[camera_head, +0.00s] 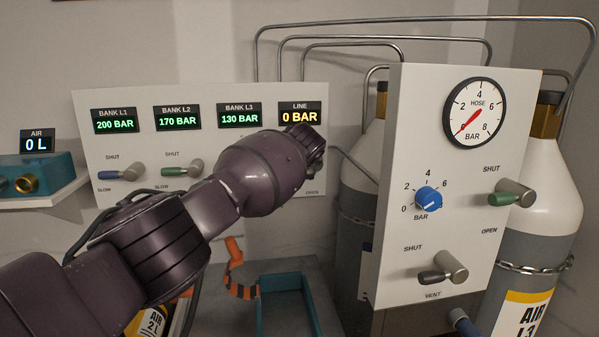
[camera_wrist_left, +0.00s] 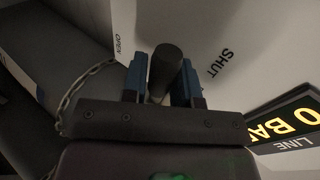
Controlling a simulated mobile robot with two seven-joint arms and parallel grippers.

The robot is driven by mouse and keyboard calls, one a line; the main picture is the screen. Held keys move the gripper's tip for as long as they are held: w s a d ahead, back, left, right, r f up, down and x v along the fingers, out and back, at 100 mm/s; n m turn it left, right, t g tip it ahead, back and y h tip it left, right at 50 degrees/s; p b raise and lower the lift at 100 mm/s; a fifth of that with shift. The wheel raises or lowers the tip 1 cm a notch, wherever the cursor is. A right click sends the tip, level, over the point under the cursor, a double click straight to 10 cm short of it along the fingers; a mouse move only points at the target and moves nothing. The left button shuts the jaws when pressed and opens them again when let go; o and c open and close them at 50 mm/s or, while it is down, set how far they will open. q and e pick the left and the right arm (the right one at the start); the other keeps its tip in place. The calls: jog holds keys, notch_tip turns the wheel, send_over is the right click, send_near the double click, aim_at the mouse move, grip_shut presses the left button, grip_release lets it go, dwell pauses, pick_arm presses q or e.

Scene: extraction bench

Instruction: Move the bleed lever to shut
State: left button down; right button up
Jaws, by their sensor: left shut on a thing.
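The bleed lever (camera_wrist_left: 167,62) shows as a dark rounded grip in the left wrist view, on the white panel below the LINE display. The blue fingers of my left gripper (camera_wrist_left: 163,80) stand on either side of it and are shut on it. OPEN is printed on the left of the lever there and SHUT on the right; I cannot tell its exact setting. In the head view my left arm hides the lever and the fingertips. The LINE display (camera_head: 300,114) reads 0 BAR. My right gripper is not in view.
Two levers with blue (camera_head: 121,173) and green (camera_head: 182,170) grips sit left on the same panel (camera_head: 215,92). A nearer panel (camera_head: 398,120) at right carries a gauge (camera_head: 474,113), a blue knob (camera_head: 428,199) and two levers. Gas cylinders (camera_head: 550,170) and a teal tray (camera_head: 285,282) are close by.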

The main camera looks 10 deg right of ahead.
pick_arm(q)
jog(key=shift+a+r, duration=0.1)
jog(key=shift+r, duration=0.05)
dwell(0.4)
jog(key=c, duration=0.9)
grip_release()
jog(key=shift+s+r+p, duration=0.25)
jog(key=shift+r+p, duration=0.05)
jog(key=shift+r, duration=0.1)
jog(key=shift+p+v, duration=2.3)
jog(key=shift+v, duration=2.7)
